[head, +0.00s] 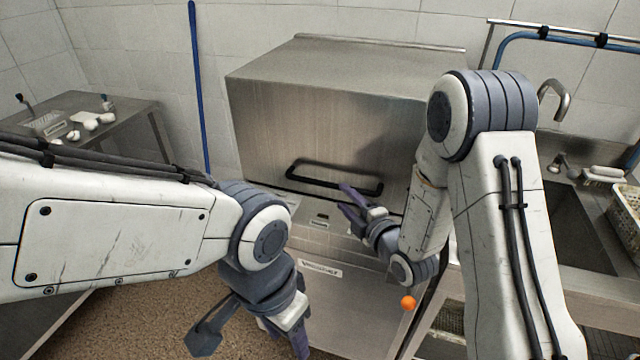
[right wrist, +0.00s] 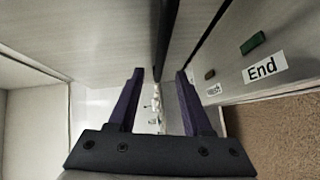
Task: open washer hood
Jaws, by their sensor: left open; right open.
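The washer hood (head: 330,125) is a brushed steel box, sitting down on the washer body. Its black bar handle (head: 325,183) runs along the lower front. My right gripper (head: 346,201) is open at the right part of the handle, its fingertips close to the bar. In the right wrist view the dark handle (right wrist: 165,35) appears in line with the gap between the open fingers (right wrist: 160,98); I cannot tell whether they touch it. My left gripper (head: 252,338) is open and empty, low in front of the washer and away from the handle.
A steel side table (head: 130,105) with small white items stands at the left. A sink (head: 575,225) with a tap and a perforated basket (head: 628,205) is at the right. A blue pole (head: 198,90) leans on the wall. An orange ball (head: 408,302) shows below my right forearm.

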